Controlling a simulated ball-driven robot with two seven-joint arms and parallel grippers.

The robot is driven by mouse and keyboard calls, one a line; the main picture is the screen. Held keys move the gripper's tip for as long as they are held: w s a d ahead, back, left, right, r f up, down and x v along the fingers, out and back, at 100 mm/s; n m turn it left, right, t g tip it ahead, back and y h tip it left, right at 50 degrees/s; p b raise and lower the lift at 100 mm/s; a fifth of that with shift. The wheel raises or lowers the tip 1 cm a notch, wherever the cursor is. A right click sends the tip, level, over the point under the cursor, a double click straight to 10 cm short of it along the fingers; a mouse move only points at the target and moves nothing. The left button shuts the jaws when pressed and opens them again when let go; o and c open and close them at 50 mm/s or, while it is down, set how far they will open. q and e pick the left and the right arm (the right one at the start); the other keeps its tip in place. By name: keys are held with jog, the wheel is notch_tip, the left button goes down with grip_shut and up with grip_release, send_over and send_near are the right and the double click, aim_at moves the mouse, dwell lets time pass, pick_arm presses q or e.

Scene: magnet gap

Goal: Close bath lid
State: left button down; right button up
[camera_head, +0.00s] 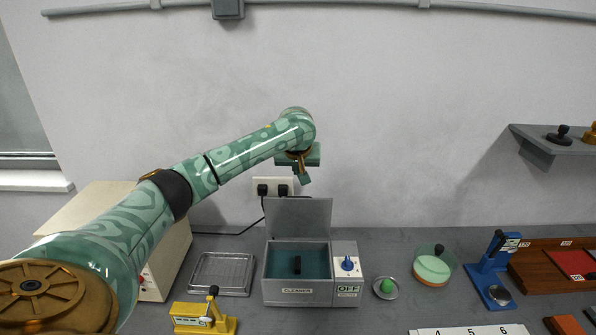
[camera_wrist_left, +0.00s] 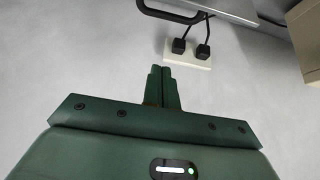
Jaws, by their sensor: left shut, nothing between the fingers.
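The grey bath (camera_head: 298,289) stands on the bench with its lid (camera_head: 298,219) up and open at the back. Bluish liquid and a small dark block (camera_head: 297,265) show inside. A control box with a blue knob and an OFF label (camera_head: 348,288) is on its right side. My left gripper (camera_head: 304,179) is above the raised lid, in front of the wall, shut and empty. Its closed fingers also show in the left wrist view (camera_wrist_left: 162,86), below the wall socket; a dark handle-like bar (camera_wrist_left: 172,14) shows at the top there. My right gripper is not in view.
A wall socket (camera_head: 283,186) with plugs is behind the lid.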

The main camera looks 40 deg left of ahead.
aim_at(298, 214)
pick_arm(q)
jog(key=b+x, duration=0.2)
jog(key=x, duration=0.6)
jog(key=shift+s+d+f+p, duration=0.1)
jog(key=shift+s+d+p, duration=0.05)
jog(key=shift+s+d, duration=0.6)
jog(key=shift+s+d+f+p, duration=0.15)
jog(key=shift+s+d, duration=0.5)
jog(key=shift+s, duration=0.2)
jog(key=shift+r, duration=0.1)
